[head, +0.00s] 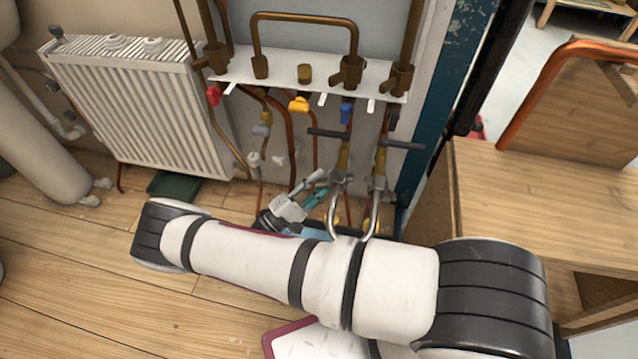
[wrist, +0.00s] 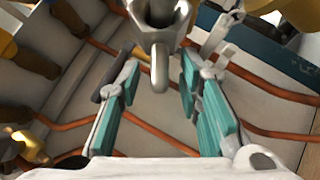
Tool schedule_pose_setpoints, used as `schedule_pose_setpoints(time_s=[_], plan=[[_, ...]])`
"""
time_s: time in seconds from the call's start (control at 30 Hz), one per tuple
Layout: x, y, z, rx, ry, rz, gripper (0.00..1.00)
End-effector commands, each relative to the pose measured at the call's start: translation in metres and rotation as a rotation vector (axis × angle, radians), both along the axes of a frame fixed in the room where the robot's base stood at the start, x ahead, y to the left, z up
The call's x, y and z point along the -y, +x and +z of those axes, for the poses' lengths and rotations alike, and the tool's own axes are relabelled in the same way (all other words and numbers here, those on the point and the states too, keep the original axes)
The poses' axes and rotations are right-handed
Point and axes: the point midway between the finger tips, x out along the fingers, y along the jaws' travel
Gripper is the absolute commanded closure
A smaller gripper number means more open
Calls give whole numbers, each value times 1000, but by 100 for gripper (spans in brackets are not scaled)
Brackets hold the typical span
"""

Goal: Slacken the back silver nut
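My gripper (head: 318,188) is low in front of the pipework in the head view, beside the left of two silver fittings. In the wrist view its teal-padded fingers (wrist: 159,80) stand apart with a clear gap and hold nothing. A silver nut-like fitting (wrist: 158,25) with a round opening is at the top centre, just beyond the fingertips. In the head view, the left silver fitting (head: 338,180) and the right silver fitting (head: 378,184) sit on bent silver pipes. I cannot tell which is the back nut.
Copper pipes (wrist: 262,92) run behind and around the fingers. A white shelf (head: 325,80) with brass fittings is above. Blue (head: 347,112) and yellow (head: 298,104) valve handles hang nearby. A radiator (head: 140,105) stands left, a wooden bench (head: 560,195) right.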

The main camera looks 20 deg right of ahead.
Motion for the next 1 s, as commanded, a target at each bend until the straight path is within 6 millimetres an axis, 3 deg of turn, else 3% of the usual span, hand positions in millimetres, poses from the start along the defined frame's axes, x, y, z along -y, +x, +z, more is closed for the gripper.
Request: schedule_pose_setpoints(time_s=[0.23,0.37,1.0], plan=[[0,0,0,0,0,0,70],[0,0,0,0,0,0,99],[3,-1,-3,-63,-107,-1,100]])
